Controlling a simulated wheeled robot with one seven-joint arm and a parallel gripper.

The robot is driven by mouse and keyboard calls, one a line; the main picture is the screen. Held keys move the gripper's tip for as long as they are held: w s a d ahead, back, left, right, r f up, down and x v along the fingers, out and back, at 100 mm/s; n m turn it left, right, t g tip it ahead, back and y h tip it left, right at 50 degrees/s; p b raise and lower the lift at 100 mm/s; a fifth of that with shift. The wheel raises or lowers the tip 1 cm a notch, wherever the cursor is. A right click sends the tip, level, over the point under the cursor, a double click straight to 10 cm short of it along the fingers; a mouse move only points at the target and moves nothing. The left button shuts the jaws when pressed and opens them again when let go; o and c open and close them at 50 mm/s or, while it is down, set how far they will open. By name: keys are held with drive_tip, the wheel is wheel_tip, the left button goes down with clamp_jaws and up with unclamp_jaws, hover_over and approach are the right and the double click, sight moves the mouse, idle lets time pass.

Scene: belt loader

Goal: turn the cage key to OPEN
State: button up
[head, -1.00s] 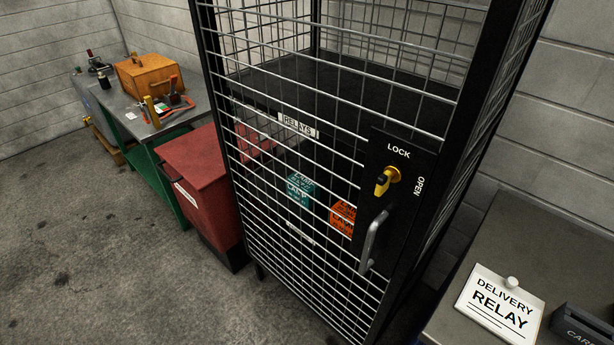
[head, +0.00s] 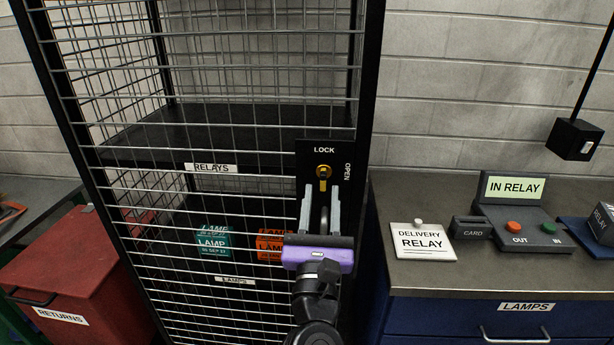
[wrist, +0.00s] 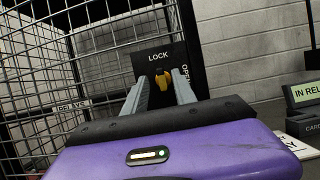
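The yellow cage key (head: 323,183) sits in its round lock on a black plate (head: 312,152) on the cage door. LOCK is printed above it and OPEN at its right, sideways. The key stands in line with LOCK, not turned toward OPEN. My gripper (head: 322,190) is open in front of the plate, with one grey finger on each side just below the key. In the wrist view the key (wrist: 162,78) shows between the fingertips, with a gap on both sides. Contact is not visible. The door handle is partly hidden behind my gripper.
The wire cage (head: 115,165) holds teal (head: 213,241) and orange lamp boxes (head: 270,245) behind mesh. A red returns bin (head: 75,270) stands left. At right, a bench (head: 440,275) carries a delivery relay card (head: 421,241), a card holder (head: 472,228) and an IN RELAY button box (head: 513,214).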

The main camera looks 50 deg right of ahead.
sight(323, 180)
drive_tip(key=p+x, duration=0.1)
drive_tip(key=x, duration=0.5)
drive_tip(key=shift+d, duration=0.1)
clamp_jaws()
